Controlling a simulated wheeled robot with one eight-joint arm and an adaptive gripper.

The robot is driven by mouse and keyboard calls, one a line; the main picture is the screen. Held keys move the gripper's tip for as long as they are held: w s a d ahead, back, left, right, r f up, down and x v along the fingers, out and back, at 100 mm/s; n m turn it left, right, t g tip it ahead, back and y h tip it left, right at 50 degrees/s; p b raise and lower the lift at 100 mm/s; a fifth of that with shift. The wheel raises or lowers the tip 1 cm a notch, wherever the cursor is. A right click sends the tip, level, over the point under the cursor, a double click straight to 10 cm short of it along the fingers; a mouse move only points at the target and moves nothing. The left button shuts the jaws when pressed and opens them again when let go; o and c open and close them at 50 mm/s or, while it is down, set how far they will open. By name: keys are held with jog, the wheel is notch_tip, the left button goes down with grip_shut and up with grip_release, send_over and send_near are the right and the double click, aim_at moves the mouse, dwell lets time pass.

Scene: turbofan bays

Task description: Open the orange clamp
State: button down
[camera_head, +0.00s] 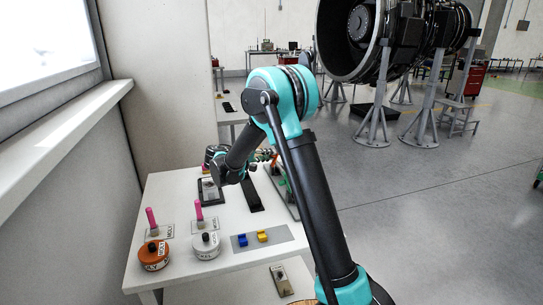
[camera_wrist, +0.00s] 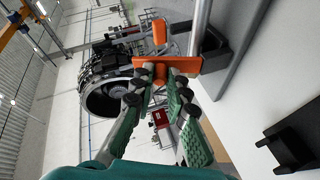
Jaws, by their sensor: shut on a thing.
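The orange clamp shows in the wrist view as an orange bar (camera_wrist: 187,65) at my fingertips, with a second orange piece (camera_wrist: 159,32) just beyond it. I cannot tell how the two pieces join. My gripper (camera_wrist: 160,76) has its green, black-padded fingers at the bar and is shut on it. In the head view, my gripper (camera_head: 270,156) is small beyond the bent arm, over the far part of the white table. There the clamp is mostly hidden. I cannot tell whether the clamp is open or closed.
The white table (camera_head: 150,225) holds an orange tin (camera_head: 154,256), a white tin (camera_head: 206,247), pink-handled tools (camera_head: 199,209) and a grey plate (camera_head: 285,240) with blue and yellow pieces. A black tray (camera_head: 210,190) lies behind. A wall stands left; open floor (camera_head: 430,220) lies right.

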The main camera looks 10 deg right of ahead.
jog(key=shift+s+a+f+n+t+h, duration=0.15)
jog(key=shift+a+n+t+h, duration=0.1)
jog(key=shift+h, duration=0.25)
jog(key=shift+w+a+f+n+t+h, duration=0.15)
jog(key=shift+a+t+h, duration=0.1)
jog(key=shift+h, duration=0.25)
jog(key=shift+s, duration=0.1)
jog(key=c, duration=1.5)
grip_release()
